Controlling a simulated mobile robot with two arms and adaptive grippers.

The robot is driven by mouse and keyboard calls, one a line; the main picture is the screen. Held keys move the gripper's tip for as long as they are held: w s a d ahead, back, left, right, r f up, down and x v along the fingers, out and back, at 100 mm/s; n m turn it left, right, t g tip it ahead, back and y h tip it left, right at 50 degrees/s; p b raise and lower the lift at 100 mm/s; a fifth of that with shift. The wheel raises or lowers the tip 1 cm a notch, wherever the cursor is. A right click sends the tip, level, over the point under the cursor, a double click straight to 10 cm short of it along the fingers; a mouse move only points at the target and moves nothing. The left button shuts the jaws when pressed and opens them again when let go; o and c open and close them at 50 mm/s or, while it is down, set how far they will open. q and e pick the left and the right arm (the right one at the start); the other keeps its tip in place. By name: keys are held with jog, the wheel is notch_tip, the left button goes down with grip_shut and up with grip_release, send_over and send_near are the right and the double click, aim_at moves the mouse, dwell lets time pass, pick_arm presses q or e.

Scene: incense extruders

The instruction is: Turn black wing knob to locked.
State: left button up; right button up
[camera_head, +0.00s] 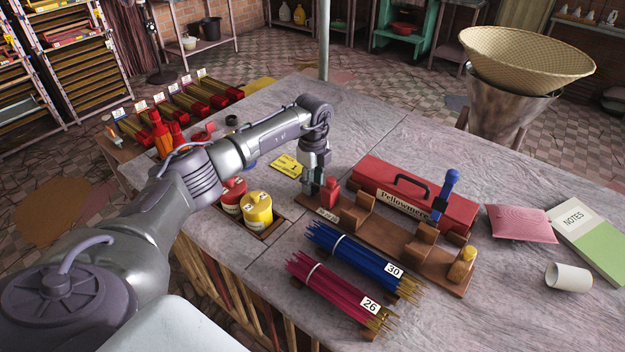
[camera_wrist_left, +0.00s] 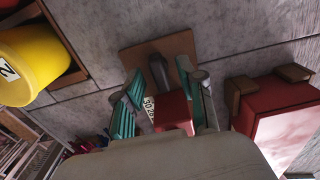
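My left gripper (camera_head: 316,182) points down over the left end of a brown wooden stand (camera_head: 395,238). In the left wrist view its teal fingers (camera_wrist_left: 158,92) are apart, with a small red block (camera_wrist_left: 174,112) in the space between them. The red block also shows in the head view (camera_head: 330,192), beside the fingers. A dark grey, narrow piece (camera_wrist_left: 158,70) rises from the stand just beyond the red block; it may be the wing knob, but I cannot tell its setting. A white label with dark marks lies beside the block, partly hidden. My right gripper is not in view.
A red toolbox (camera_head: 452,209) stands close behind the stand. A blue-handled tool (camera_head: 446,186) rises at its right. Blue (camera_head: 350,255) and crimson (camera_head: 325,285) stick bundles lie in front. Red (camera_head: 232,190) and yellow (camera_head: 257,212) tubs stand left.

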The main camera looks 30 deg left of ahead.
pick_arm(q)
grip_shut()
jog(key=shift+m, duration=0.5)
jog(key=m+b, duration=0.1)
jog(key=m, duration=0.3)
jog(key=m+b, duration=0.1)
jog(key=m, duration=0.3)
jog(key=m+b, duration=0.1)
jog(key=m, duration=0.4)
jog(key=shift+b, duration=0.35)
jog(key=shift+r+m+b, duration=0.1)
jog(key=shift+m+b, duration=0.35)
jog(key=shift+m, duration=1.45)
